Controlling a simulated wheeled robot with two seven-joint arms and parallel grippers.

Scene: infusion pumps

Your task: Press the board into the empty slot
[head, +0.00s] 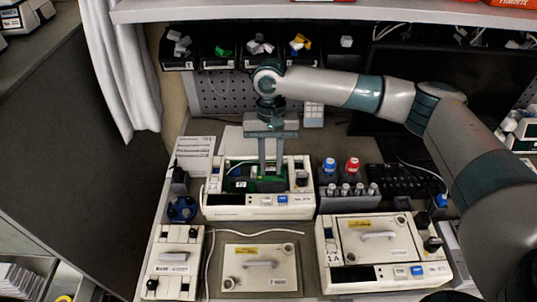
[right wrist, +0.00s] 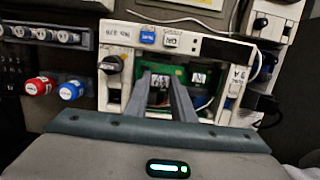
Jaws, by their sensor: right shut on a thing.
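The open pump (head: 230,212) stands at the middle of the bench, its inside showing green circuitry (head: 240,184). My right gripper (head: 270,168) reaches straight down into it and is shut on the green board (head: 272,185), low inside the housing. In the right wrist view, the gripper's fingers (right wrist: 168,92) flank a board with a pale chip (right wrist: 160,81). More green circuitry with a second pale chip (right wrist: 197,78) lies beside it. The slot is hidden by fingers and board, so I cannot tell how deep the board sits. My left gripper is out of view.
A closed pump (head: 380,240) stands at front right, a loose cover panel (head: 260,265) lies in front, and another unit (head: 173,262) stands at front left. Bottles with blue and red caps (head: 352,166) stand close right of the open pump. Dark bins (head: 220,52) line the back.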

